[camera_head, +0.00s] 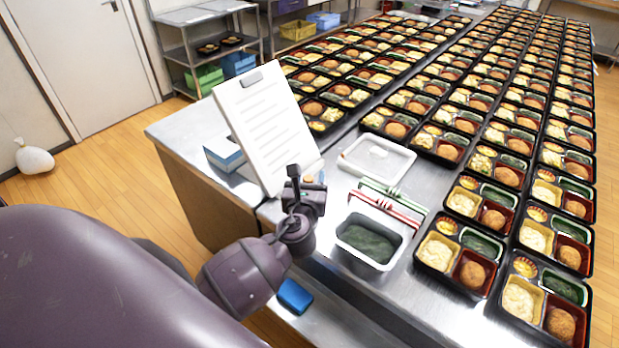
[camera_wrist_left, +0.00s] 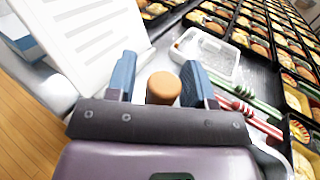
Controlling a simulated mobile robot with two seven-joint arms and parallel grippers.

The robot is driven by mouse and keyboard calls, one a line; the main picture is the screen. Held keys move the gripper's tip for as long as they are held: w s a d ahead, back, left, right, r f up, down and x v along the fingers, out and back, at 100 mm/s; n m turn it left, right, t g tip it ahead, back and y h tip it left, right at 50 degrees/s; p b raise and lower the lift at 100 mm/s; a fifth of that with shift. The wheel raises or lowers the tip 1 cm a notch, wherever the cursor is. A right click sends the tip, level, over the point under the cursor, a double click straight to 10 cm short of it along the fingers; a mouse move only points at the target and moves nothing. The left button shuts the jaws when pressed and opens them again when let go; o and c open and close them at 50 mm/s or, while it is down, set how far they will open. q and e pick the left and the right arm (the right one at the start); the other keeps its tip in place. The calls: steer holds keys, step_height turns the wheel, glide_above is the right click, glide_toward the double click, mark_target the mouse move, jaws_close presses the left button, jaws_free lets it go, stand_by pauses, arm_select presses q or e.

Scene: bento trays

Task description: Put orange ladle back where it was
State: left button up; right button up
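My left gripper (camera_head: 306,187) is over the near left part of the steel table, in front of the clipboard. In the left wrist view its two blue fingers (camera_wrist_left: 158,80) stand partway apart. Only a small orange spot of the ladle (camera_head: 308,178) shows in the head view. Its bowl is hidden. A white container of dark green food (camera_head: 370,240) stands to the gripper's right. My right gripper is not in view.
A white clipboard (camera_head: 265,125) leans up just behind the gripper. Rows of bento trays (camera_head: 465,228) fill the right. A blue item (camera_head: 294,296) lies lower front.

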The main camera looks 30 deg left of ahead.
arm_select(q)
steer(key=shift+r, duration=0.2)
steer(key=v, duration=1.2)
steer(key=s+f+n+g+h, duration=0.2)
steer(key=s+f+n, duration=0.3)
steer(key=n, duration=1)
steer(key=s+f+n+g+h, duration=0.2)
steer(key=s+f+n+h, duration=0.2)
steer(key=f+n, duration=0.8)
steer(key=n+h+b, duration=0.1)
steer(key=n, duration=0.2)
steer(key=shift+s+a+g, duration=0.25)
steer(key=shift+s+g, duration=0.05)
steer(key=shift+s, duration=0.1)
